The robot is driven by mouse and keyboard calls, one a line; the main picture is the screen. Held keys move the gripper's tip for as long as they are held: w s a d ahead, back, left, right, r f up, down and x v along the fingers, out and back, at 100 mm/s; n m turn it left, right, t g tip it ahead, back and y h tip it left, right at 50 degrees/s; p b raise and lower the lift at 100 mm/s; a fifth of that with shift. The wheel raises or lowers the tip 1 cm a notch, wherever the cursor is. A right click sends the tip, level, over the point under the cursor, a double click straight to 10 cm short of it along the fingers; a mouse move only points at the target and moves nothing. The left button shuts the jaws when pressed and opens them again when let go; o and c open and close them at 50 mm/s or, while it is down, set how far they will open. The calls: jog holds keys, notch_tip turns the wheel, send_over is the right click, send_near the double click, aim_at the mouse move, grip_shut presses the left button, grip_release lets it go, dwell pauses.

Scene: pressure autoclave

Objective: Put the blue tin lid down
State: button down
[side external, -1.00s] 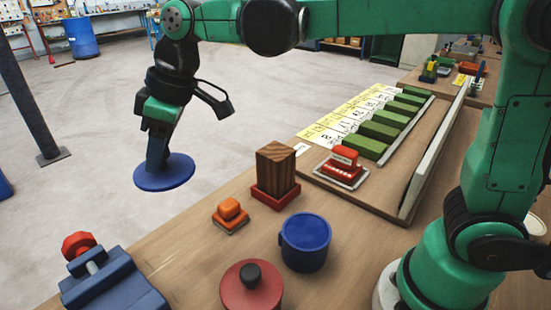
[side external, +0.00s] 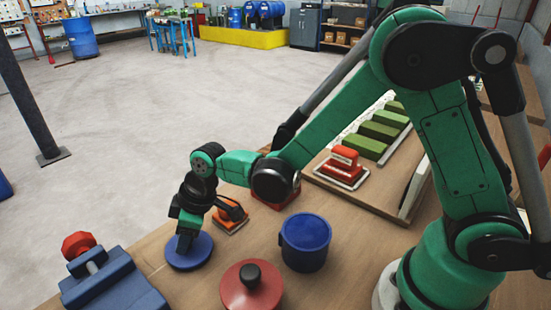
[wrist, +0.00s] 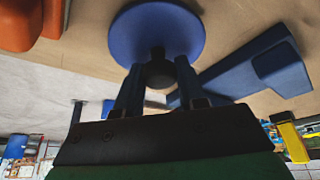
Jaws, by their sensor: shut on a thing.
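The blue tin lid (side external: 200,254) is a flat round disc with a dark knob, held level at or just over the wooden bench near its left edge. I cannot tell for sure whether it touches the wood. My gripper (side external: 185,243) comes down on it from above and is shut on its knob. In the wrist view the two fingers (wrist: 157,72) stand either side of the dark knob, and the lid (wrist: 158,25) lies beyond them. The blue tin (side external: 305,246) stands upright to the right of the lid, apart from it; its inside is hard to make out.
A red round lid with a black knob (side external: 251,289) is in front, right of the lid. A blue vise with a red knob (side external: 110,283) stands left. An orange block-like piece (side external: 231,222) is close behind my gripper. A red stamp (side external: 344,163) sits on a board behind.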

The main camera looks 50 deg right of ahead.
jog(key=shift+f, duration=0.35)
jog(key=shift+f, duration=0.1)
jog(key=c, duration=0.5)
grip_release()
jog(key=v, duration=1.1)
jog(key=s+d+m+t+h, duration=0.1)
jog(key=s+d+m, duration=0.1)
jog(key=d+m, duration=0.1)
jog(key=s+d+r+m+t+h, duration=0.1)
jog(key=s+d+m, duration=0.2)
jog(key=d, duration=0.2)
jog(key=s+d+r+m+t+h, duration=0.1)
jog(key=s+d+m+t, duration=0.1)
jog(key=d+m, duration=0.1)
jog(key=shift+s+d+r, duration=0.1)
jog(key=shift+s+d, duration=0.05)
jog(key=shift+d, duration=0.4)
